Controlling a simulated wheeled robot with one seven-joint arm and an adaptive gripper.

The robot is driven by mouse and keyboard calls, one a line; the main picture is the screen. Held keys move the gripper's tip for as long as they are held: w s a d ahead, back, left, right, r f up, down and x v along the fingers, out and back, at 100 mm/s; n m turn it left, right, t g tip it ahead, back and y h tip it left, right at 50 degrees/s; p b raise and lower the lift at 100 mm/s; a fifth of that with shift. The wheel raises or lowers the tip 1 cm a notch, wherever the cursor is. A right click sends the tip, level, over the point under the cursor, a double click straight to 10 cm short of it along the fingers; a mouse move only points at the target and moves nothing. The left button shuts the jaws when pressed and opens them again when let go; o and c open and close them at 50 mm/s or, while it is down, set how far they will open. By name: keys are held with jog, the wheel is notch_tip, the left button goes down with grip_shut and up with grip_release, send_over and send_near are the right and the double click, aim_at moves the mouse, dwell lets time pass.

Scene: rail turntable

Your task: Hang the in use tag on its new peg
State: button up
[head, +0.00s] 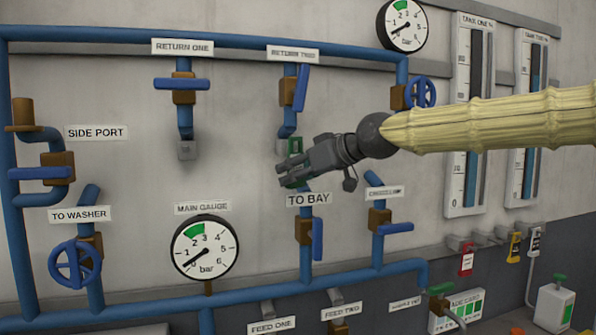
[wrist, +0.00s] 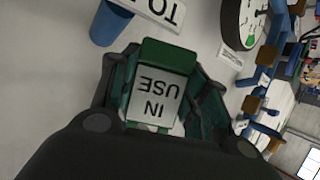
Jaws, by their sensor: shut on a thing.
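The in use tag (wrist: 153,98) is green with a white "IN USE" panel. In the wrist view it sits between the fingers of my gripper (wrist: 160,75), its lettering upside down. In the head view my gripper (head: 286,175) points left in front of the wall, above the TO BAY label, and the green edge of the tag (head: 298,180) shows at the fingers. Another green patch (head: 296,146) shows just above, by the end of the RETURN TWO pipe; I cannot tell whether it belongs to the tag. Which peg is the new one is not clear.
Blue pipes with valve handles (head: 302,88) stand out around my gripper. A main gauge (head: 205,248) is lower left.

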jog(key=shift+w+a+p, duration=0.35)
jog(key=shift+w, duration=0.55)
jog(key=shift+w+a+f, duration=0.15)
jog(key=shift+w+f, duration=0.2)
jog(key=shift+w, duration=0.25)
jog(key=shift+f, duration=0.1)
jog(key=o, duration=0.9)
